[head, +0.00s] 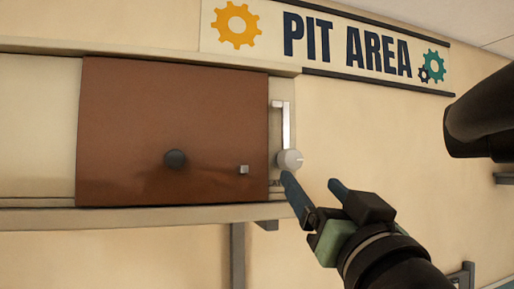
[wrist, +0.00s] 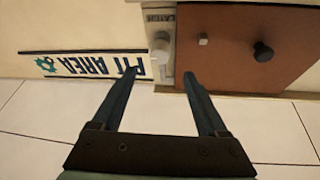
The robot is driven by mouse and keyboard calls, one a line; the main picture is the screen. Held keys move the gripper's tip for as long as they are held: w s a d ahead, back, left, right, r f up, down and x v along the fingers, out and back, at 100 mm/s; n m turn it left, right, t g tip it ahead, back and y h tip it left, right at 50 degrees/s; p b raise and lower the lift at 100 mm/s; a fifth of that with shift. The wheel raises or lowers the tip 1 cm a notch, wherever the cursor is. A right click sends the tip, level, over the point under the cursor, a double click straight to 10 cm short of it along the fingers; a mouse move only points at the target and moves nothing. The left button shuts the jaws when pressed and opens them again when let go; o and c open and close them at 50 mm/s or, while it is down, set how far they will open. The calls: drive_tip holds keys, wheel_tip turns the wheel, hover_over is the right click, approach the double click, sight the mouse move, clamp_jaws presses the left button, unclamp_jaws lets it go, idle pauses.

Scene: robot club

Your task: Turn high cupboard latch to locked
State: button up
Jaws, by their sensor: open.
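The high cupboard's brown door (head: 170,105) is closed flat against the frame. The latch is a round pale knob (head: 290,160) on the right frame strip, with a grey bar (head: 285,125) pointing straight up and a short hook at its top. A small square grey peg (head: 243,169) sticks out of the door left of the knob. My gripper (head: 310,180) is open and empty, just below and right of the knob. In the wrist view, which is upside down, the knob (wrist: 160,48) lies beyond and between my fingertips (wrist: 160,74). I cannot tell whether a finger touches it.
A dark round door knob (head: 175,158) stands out from the door. A shelf ledge (head: 130,217) with grey brackets (head: 237,255) runs below the cupboard. A PIT AREA sign (head: 345,45) hangs above right. The wall right of the latch is bare.

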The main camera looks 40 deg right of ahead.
sight(294, 161)
drive_tip(key=p+x, duration=0.5)
drive_tip(key=x, duration=0.4)
drive_tip(key=shift+w+r, duration=0.1)
drive_tip(key=shift+r, duration=0.15)
drive_tip(key=shift+w+d+p, duration=0.2)
drive_tip(key=shift+w+p, duration=0.2)
drive_tip(key=shift+w, duration=0.05)
clamp_jaws()
idle(0.6)
